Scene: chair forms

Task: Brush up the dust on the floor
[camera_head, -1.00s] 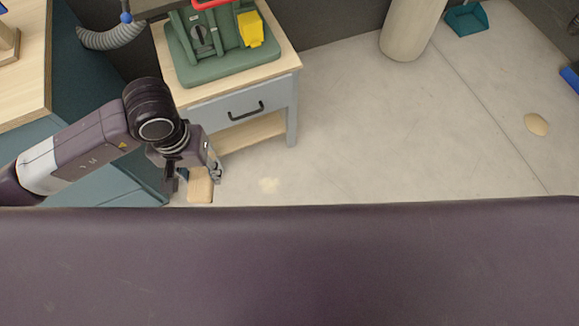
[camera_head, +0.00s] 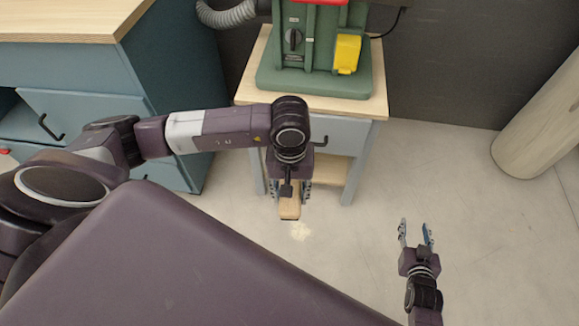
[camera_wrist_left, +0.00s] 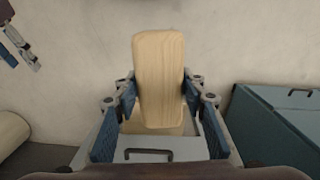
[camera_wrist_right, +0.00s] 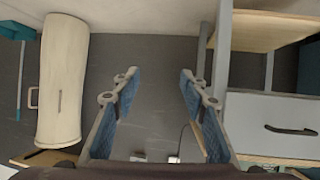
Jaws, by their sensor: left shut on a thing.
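A pale dust patch (camera_head: 299,231) lies on the floor in front of the small cabinet. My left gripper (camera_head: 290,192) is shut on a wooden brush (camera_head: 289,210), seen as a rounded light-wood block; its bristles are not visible. The brush is just behind the dust in the head view; whether it touches the floor I cannot tell. It fills the middle of the left wrist view (camera_wrist_left: 159,72), where I cannot make out the dust. My right gripper (camera_head: 417,228) is open and empty, right of the dust. Its fingers stand apart in the right wrist view (camera_wrist_right: 155,95).
The small cabinet (camera_head: 345,131), carrying a green machine (camera_head: 312,82), stands behind the brush. Teal cabinets (camera_head: 90,106) are at left. A teal thing (camera_wrist_right: 17,30) shows in the right wrist view.

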